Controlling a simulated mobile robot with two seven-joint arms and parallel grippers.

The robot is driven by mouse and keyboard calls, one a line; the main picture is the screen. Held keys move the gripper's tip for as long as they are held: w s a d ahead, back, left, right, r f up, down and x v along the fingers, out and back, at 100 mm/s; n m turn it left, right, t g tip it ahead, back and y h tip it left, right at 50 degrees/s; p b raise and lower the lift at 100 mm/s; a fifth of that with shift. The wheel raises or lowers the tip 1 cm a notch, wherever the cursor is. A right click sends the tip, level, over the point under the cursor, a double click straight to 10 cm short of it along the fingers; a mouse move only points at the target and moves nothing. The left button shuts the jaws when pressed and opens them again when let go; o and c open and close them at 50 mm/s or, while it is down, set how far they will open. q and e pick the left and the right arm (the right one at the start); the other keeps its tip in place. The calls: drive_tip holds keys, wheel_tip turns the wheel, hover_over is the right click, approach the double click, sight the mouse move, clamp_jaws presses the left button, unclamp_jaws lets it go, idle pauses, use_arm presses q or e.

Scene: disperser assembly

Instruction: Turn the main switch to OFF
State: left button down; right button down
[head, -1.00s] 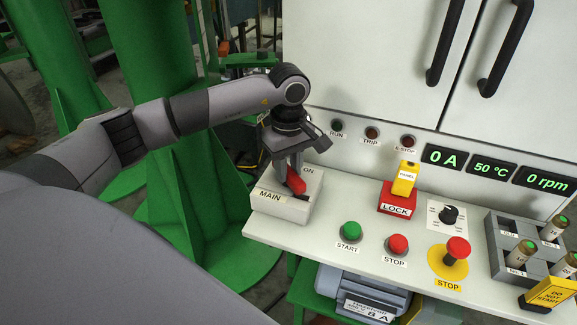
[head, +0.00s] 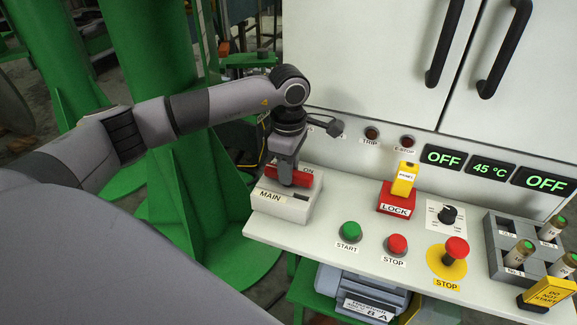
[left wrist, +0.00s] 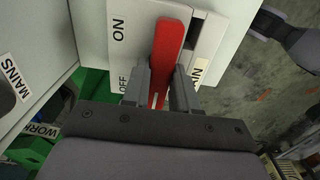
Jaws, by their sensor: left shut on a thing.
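The main switch is a pale box (head: 272,208) marked MAIN with a red handle (head: 303,179), at the left end of the panel ledge. The handle now lies across the box in the head view. My left gripper (head: 286,182) reaches down from above and is shut on the red handle. In the left wrist view the red handle (left wrist: 170,45) stands between the two fingers (left wrist: 160,92). ON and OFF labels show left of it, OFF close beside the left finger. My right gripper is not in view.
To the right are the yellow-and-red LOCK block (head: 394,197), the green START button (head: 350,231), the red STOP button (head: 396,244) and the emergency stop (head: 455,250). The cabinet wall rises behind. The displays (head: 444,156) read OFF, 45 °C and OFF.

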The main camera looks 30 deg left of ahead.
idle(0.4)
use_arm(q)
drive_tip(key=c, duration=0.9)
unclamp_jaws()
drive_tip(key=shift+r, duration=3.65)
